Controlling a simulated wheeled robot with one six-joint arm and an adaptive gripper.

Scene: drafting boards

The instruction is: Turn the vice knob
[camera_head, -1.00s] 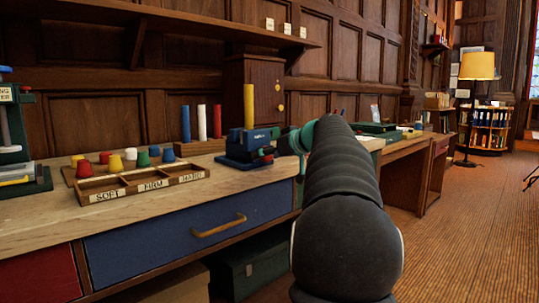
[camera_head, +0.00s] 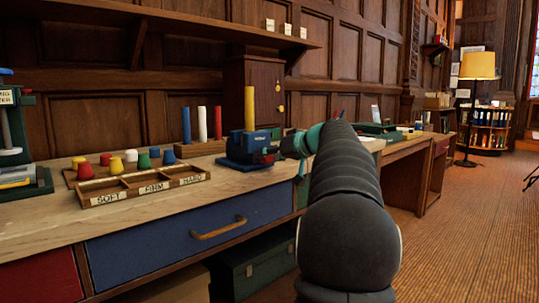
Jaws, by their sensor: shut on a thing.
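The blue vice (camera_head: 240,149) stands on the wooden bench top, with a yellow rod (camera_head: 250,108) upright in it. A small red part, seemingly the vice knob (camera_head: 268,158), shows at its right side. My gripper (camera_head: 279,150) is at the right of the vice, level with the knob side. It appears shut on the knob, but the contact is small and partly hidden by the fingers. My dark, ribbed arm comes in from the lower right.
A labelled wooden tray (camera_head: 145,186) with three compartments and several coloured caps sit left of the vice. Blue, white and red rods (camera_head: 203,124) stand behind. A green device (camera_head: 20,150) is at far left. The floor at right is open.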

